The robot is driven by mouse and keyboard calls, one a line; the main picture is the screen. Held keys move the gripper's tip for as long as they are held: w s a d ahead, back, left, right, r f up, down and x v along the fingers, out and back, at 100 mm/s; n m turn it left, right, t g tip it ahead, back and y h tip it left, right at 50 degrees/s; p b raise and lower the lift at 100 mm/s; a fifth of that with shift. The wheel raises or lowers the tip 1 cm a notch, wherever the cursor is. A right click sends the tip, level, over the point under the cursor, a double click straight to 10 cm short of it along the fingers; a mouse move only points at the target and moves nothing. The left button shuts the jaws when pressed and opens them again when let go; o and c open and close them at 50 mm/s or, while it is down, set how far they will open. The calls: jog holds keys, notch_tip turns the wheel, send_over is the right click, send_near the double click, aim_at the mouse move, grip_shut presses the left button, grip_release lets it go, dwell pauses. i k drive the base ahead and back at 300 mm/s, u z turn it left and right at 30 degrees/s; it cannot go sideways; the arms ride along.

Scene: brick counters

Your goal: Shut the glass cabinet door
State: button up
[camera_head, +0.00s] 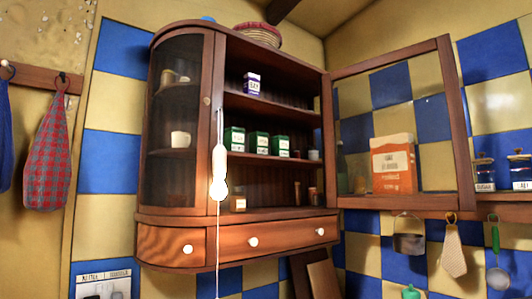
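A wooden wall cabinet (215,180) hangs at the centre of the head view. Its glass door (457,125) is hinged at the cabinet's right side and stands wide open, swung out to the right. Blue and cream tiles and an orange box show through its pane. My gripper is not in view.
A white pull cord with a light-coloured handle (219,175) hangs in front of the cabinet. The orange box (394,165) and blue jars (484,172) stand on a shelf at the right. Utensils hang below it. A checked cloth (48,160) hangs at the left.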

aim_at(466, 202)
jog(key=k, duration=0.5)
jog(key=z, duration=0.95)
jog(key=i, duration=0.7)
jog(key=u, duration=0.2)
